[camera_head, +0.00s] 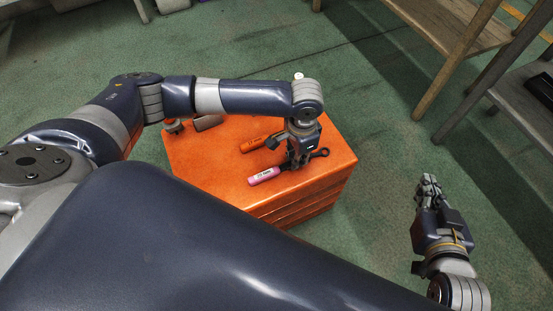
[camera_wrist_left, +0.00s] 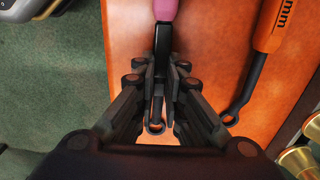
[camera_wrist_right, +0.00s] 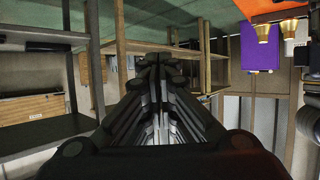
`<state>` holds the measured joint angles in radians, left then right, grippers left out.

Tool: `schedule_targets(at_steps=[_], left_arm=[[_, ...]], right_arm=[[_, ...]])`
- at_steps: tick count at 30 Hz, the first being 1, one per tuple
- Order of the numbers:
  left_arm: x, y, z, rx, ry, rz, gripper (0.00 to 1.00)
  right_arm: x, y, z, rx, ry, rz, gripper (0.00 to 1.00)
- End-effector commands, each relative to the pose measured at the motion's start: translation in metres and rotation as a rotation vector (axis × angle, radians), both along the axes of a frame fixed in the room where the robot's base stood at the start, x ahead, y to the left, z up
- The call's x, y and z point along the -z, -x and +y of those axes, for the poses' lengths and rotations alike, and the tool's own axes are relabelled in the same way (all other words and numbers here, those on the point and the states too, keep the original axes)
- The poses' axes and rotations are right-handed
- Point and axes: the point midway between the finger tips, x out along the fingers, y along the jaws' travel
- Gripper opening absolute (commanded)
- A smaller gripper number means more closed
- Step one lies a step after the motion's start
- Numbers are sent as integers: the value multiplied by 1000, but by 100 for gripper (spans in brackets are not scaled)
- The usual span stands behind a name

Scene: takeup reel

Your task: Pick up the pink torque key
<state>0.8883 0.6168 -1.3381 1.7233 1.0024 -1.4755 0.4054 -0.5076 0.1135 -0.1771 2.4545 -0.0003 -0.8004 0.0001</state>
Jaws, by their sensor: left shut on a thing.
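The pink torque key (camera_head: 264,176) has a pink handle and a dark shaft with a ring end. It lies at the top of an orange cabinet (camera_head: 333,158). My left gripper (camera_head: 298,164) is over it, its fingers shut on the dark shaft between handle and ring. In the left wrist view the pink handle (camera_wrist_left: 165,9) points away, and the shaft runs between the fingers (camera_wrist_left: 162,80). I cannot tell whether the key is clear of the surface. My right gripper (camera_head: 429,184) is off to the right over the floor, empty, with its fingers together (camera_wrist_right: 156,65).
An orange-handled tool (camera_head: 258,143) lies beside the key on the cabinet. A grey cylinder (camera_head: 208,122) is near the cabinet's far left. Brass pieces (camera_wrist_left: 298,162) show in the left wrist view. A wooden table (camera_head: 455,25) stands at the upper right. Green floor is open around the cabinet.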

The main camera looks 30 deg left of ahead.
Motion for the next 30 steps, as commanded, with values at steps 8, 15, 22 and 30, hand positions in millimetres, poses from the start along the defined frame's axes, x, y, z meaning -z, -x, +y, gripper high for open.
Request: schedule_targets(at_steps=[8,15,22,30], left_arm=[[-1,0,0,0,1,-1,0],[-8,0,0,0,1,-2,0],[-27,-1,0,0,1,-1,0],[-42,31,-26,5,5,5,0]], right_arm=[[0,0,0,0,0,2,0],[12,10,-5,6,19,77,0],[42,40,-18,21,65,280,0],[80,116,-43,50,145,657,0]])
